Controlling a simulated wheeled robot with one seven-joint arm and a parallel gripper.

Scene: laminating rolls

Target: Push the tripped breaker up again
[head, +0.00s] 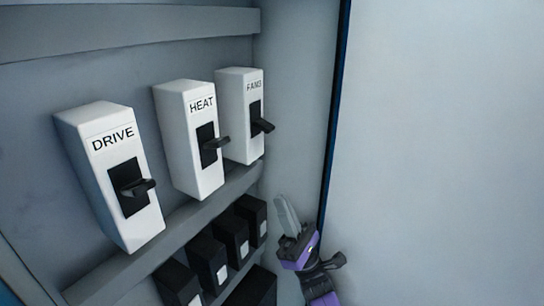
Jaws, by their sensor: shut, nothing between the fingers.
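Three white breakers stand in a row in a grey cabinet: DRIVE (97,165), HEAT (179,138) and FANS (231,113). The black lever of DRIVE (138,187) and the black lever of HEAT (216,143) slant slightly upward toward their tips. The black lever of FANS (263,126) slants downward, unlike the other two. My gripper (284,207) is shut and empty, its grey fingers pointing up. In the picture it is below and right of the FANS breaker, apart from it and close to the cabinet's right side.
Several black blocks (232,237) with pale patches sit in a lower row under a grey rail (190,232). The cabinet's side wall (297,90) and dark blue edge (336,90) rise right of FANS. A plain pale surface (440,150) fills the right.

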